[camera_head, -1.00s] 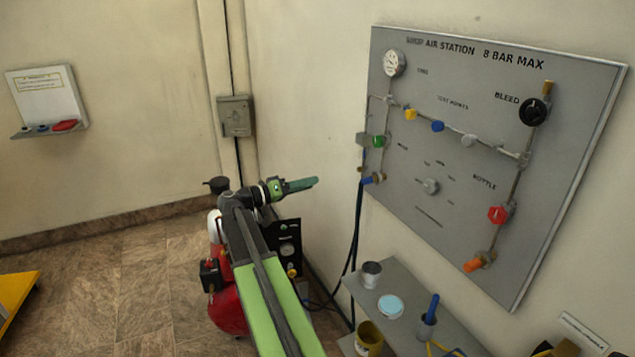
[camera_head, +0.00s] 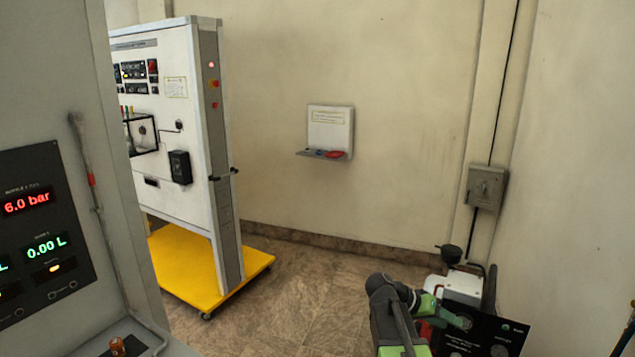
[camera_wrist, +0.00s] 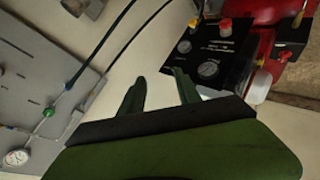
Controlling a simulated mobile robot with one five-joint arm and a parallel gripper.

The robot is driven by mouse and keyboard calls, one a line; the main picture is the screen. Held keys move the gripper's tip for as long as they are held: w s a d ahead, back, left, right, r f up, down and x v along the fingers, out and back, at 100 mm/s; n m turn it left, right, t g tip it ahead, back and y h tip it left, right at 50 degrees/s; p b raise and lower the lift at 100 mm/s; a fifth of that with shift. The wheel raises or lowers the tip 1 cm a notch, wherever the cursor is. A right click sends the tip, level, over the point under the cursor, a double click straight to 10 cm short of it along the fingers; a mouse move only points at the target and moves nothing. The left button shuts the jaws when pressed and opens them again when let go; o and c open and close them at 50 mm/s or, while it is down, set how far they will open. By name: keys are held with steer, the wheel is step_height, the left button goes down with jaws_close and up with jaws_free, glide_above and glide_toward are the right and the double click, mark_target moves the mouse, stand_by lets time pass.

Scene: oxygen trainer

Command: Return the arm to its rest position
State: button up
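My arm shows at the bottom right of the head view as a dark joint with a green link. My gripper (camera_head: 448,316) is at its end, pointing right, in front of the black gauge box (camera_head: 480,335). In the wrist view my gripper (camera_wrist: 157,80) has its two green fingers apart, with only the pale wall showing between them. It holds nothing. The black gauge box (camera_wrist: 222,45) lies beyond the right finger in that view.
A white trainer cabinet (camera_head: 185,130) stands on a yellow wheeled base (camera_head: 245,270). A grey display console (camera_head: 45,110) fills the left edge. A wall shelf (camera_head: 325,153) and grey switch box (camera_head: 487,187) hang behind. The middle floor is clear. The valve panel (camera_wrist: 40,70) shows in the wrist view.

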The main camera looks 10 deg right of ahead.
steer(key=s+a+f+n+y, duration=0.2)
steer(key=a+f+y, duration=0.1)
steer(key=a, duration=0.5)
steer(key=s+a+f+n+y, duration=0.2)
steer(key=a+f+n+y, duration=0.1)
steer(key=a, duration=0.6)
steer(key=s+a+f+n+y, duration=0.2)
steer(key=a+f+n+y, duration=0.1)
steer(key=a, duration=0.6)
steer(key=shift+s+f+t+y, duration=0.25)
steer(key=shift+f+t+y, duration=0.2)
steer(key=shift+y, duration=0.65)
